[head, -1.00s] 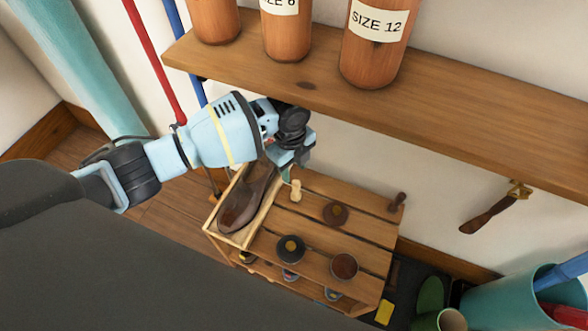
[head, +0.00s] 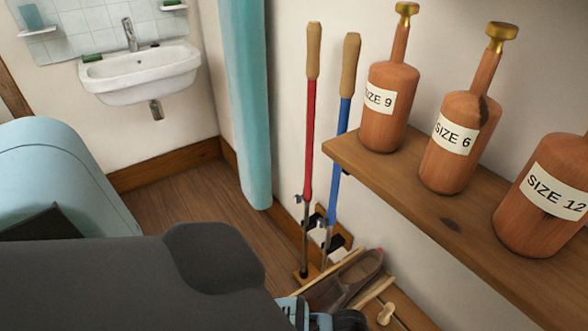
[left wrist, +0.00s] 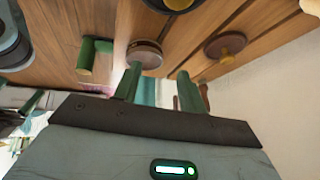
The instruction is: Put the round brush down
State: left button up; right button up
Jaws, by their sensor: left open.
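In the left wrist view, my left gripper (left wrist: 159,72) is open, with its two green fingers apart and nothing visible held between them. A round brush (left wrist: 146,52) with a brown disc rests against the slatted wooden top (left wrist: 185,18), just beyond the fingertips. I cannot tell whether a finger touches it. Another round brown brush (left wrist: 225,44) with a yellowish knob sits to its right. In the head view, only part of my left wrist shows at the bottom edge, and the fingers are out of frame. My right gripper is not in view.
A shoe (head: 345,280) lies on the low rack at the bottom. Red (head: 309,130) and blue (head: 341,150) poles stand behind it. A sink (head: 140,75) is at the back left.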

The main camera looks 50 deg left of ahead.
pick_arm(q)
jog(key=s+n, duration=0.1)
jog(key=s, duration=0.1)
jog(key=s+n+t, duration=0.1)
jog(key=s+n, duration=0.1)
jog(key=shift+s+f+n+h, duration=0.1)
jog(key=shift+s+n+h, duration=0.2)
jog(key=shift+s, duration=0.1)
jog(key=s+a+f+n+t+y, duration=0.1)
jog(key=s+a+n, duration=0.4)
jog(key=s, duration=0.6)
jog(key=s+a+f+n+t+y, duration=0.1)
jog(key=s+a+f+n+y, duration=0.1)
jog(key=s+a+n, duration=0.4)
jog(key=s+a+y, duration=0.1)
jog(key=s+a, duration=0.3)
jog(key=s, duration=0.2)
jog(key=shift+f+t+y, duration=0.15)
jog(key=shift+t+y, duration=0.15)
jog(key=shift+t, duration=0.1)
jog(key=shift+s, duration=0.15)
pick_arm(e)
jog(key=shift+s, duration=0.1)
